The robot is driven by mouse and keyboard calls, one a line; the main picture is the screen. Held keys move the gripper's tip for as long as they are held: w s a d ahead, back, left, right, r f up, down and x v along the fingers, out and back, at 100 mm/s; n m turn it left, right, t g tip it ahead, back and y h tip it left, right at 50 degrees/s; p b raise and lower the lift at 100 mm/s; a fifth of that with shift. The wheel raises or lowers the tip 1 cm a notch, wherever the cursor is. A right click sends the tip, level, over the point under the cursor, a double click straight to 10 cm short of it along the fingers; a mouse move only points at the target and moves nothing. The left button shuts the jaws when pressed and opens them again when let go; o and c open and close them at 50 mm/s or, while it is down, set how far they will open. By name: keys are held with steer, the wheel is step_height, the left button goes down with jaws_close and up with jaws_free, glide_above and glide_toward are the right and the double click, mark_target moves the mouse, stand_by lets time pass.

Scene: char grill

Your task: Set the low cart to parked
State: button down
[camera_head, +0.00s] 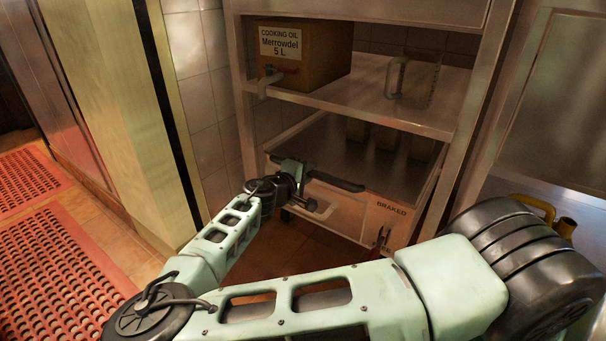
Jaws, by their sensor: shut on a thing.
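The low cart (398,177) stands under the shelf, inside the steel frame. It has a white front panel (335,207) and a dark bar handle (338,182) along its upper front edge. The word BRAKED shows at the right of its front, with a small dark lever-like part (381,238) below it. My gripper (305,174) is at the left end of the handle, shut on it. My wrist hides that end of the handle, and my forearm crosses below the cart's front.
A cooking oil box (310,55) with a tap and a clear jug (416,80) stand on the shelf (360,107) above. Steel uprights flank the cart closely. Red mats (50,255) lie on the floor at left. A yellow-handled object (540,208) shows at right.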

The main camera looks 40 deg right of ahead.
steer(key=shift+w+d, duration=0.25)
steer(key=shift+d, duration=0.35)
steer(key=c, duration=1.3)
jaws_free()
steer(key=shift+d, duration=0.1)
steer(key=shift+c, duration=0.2)
steer(key=p+v, duration=0.7)
steer(key=v, duration=1)
steer(key=shift+a, duration=0.2)
steer(key=shift+s, duration=0.1)
